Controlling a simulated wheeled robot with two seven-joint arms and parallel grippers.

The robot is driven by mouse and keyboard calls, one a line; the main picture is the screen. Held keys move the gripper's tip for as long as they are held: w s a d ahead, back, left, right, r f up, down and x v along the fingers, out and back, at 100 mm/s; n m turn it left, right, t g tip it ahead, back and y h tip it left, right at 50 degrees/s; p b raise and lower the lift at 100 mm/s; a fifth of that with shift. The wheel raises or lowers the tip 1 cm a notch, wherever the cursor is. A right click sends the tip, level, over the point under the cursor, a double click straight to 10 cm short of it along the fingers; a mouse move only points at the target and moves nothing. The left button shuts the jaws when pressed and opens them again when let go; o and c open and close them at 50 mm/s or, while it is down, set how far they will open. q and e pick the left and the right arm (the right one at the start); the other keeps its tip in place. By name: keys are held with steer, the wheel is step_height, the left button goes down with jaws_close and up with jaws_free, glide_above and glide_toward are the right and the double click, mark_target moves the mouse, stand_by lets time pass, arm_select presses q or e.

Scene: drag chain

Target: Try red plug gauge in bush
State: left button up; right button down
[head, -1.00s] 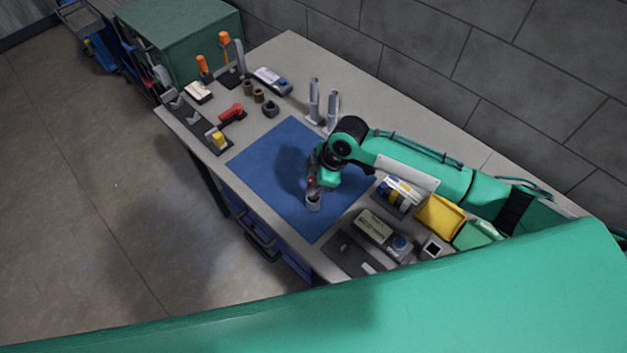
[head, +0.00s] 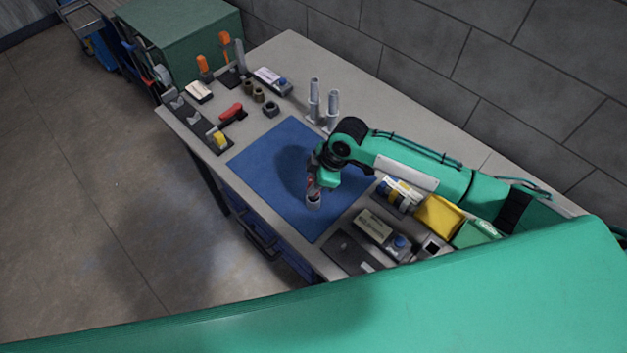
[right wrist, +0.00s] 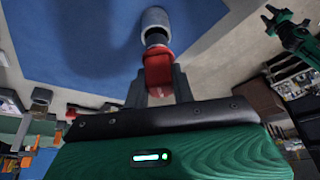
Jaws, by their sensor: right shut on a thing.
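My right gripper (head: 314,183) points down over the blue mat and is shut on the red plug gauge (right wrist: 158,70). The gauge's dark pin (right wrist: 157,39) points at the grey bush (right wrist: 154,20). In the right wrist view the pin's end meets the mouth of the bush; how far it is inside, I cannot tell. In the head view the bush (head: 314,202) stands on the mat right below the gripper. A green arm end (right wrist: 290,30), seemingly my left one, shows in the right wrist view; its jaw state is unclear.
The blue mat (head: 265,165) is otherwise clear. Grey upright cylinders (head: 322,102) stand behind it. A red-handled item (head: 232,112) and several dark bushes (head: 258,95) lie to the left.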

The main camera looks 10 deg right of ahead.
steer(key=shift+f+b, duration=0.95)
steer(key=shift+f, duration=1)
steer(key=shift+r, duration=0.15)
stand_by(1.0)
steer(key=shift+r+p, duration=2.55)
steer(key=shift+r, duration=0.1)
steer(key=shift+r+p, duration=0.55)
steer(key=shift+r, duration=0.8)
steer(key=shift+w, duration=0.15)
